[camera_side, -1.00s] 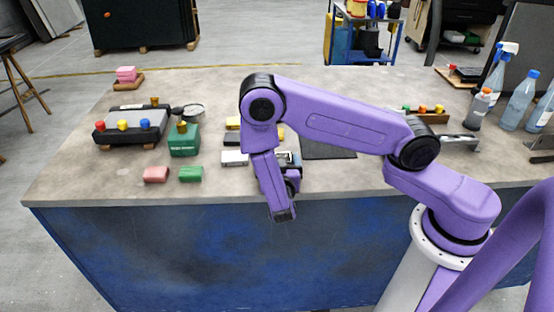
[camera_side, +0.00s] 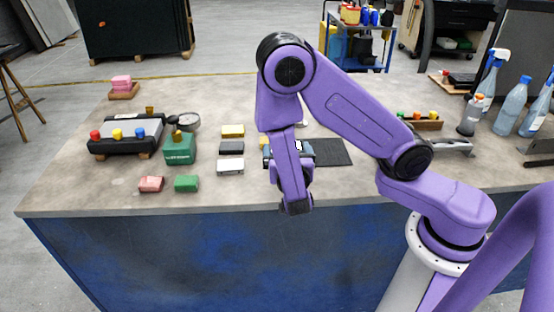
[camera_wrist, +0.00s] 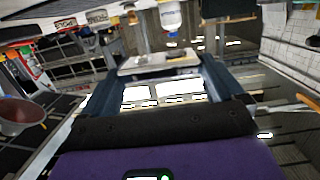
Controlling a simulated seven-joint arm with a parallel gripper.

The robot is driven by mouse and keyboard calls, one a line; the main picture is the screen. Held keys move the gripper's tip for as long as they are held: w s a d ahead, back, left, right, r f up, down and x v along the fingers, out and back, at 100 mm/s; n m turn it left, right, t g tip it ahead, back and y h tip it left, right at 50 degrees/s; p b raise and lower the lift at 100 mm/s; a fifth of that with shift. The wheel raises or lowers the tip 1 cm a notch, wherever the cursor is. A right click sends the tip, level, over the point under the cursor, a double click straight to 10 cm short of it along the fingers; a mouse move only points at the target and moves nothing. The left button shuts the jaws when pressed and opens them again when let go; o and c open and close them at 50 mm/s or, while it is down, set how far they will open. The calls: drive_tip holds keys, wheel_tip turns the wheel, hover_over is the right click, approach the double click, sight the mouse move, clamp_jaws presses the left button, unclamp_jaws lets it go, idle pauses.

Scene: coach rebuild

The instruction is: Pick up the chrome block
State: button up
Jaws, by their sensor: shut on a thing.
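My gripper (camera_wrist: 160,88) is shut on a shiny, mirror-like block, the chrome block (camera_wrist: 163,93), which spans the space between the two dark fingers in the wrist view. In the side view my gripper (camera_side: 287,153) is mostly hidden behind my purple forearm, over the front middle of the bench. Only a small bright patch shows beside the arm there, so the block's shape and its height above the bench cannot be told.
Left of my gripper lie a gold block (camera_side: 232,131), a dark block (camera_side: 231,150) and a silvery block (camera_side: 230,166). A black mat (camera_side: 332,152) lies to the right. Green (camera_side: 186,184) and pink (camera_side: 151,184) blocks lie near the front edge. Bottles (camera_side: 512,103) stand far right.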

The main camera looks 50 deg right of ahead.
drive_tip(key=shift+s+r, duration=2.3)
drive_tip(key=shift+s, duration=2.3)
drive_tip(key=w+n+t+y, duration=0.1)
drive_tip(key=w, duration=0.2)
drive_tip(key=w+n+t+y, duration=0.1)
drive_tip(key=w, duration=0.1)
drive_tip(key=w+n+t+y, duration=0.1)
drive_tip(key=w, duration=0.2)
drive_tip(key=shift+w+d+f+y, duration=0.35)
drive_tip(key=shift+f+y, duration=0.05)
drive_tip(key=w+d+f+n+t+y, duration=0.1)
drive_tip(key=w+f+n+t+y, duration=0.1)
drive_tip(key=w+f+n+y, duration=0.2)
drive_tip(key=shift+w+d+n+y, duration=0.2)
drive_tip(key=shift+w+n+y, duration=0.8)
drive_tip(key=shift+w+y, duration=0.65)
drive_tip(key=shift+s+a, duration=0.1)
drive_tip(key=shift+s, duration=0.05)
drive_tip(key=shift+s+a+r+m+h, duration=0.45)
drive_tip(key=shift+r+m+h, duration=0.25)
drive_tip(key=shift+h, duration=0.15)
drive_tip(key=s+r+m+g+h, duration=0.1)
drive_tip(key=s+m+g+h, duration=0.1)
drive_tip(key=s, duration=0.5)
drive_tip(key=s+r+m+g+h, duration=0.2)
drive_tip(key=s+m+g+h, duration=0.1)
drive_tip(key=s+m+h, duration=0.2)
drive_tip(key=shift+s+a+r+m+h, duration=0.3)
drive_tip(key=shift+s+h, duration=0.9)
drive_tip(key=shift+s, duration=0.35)
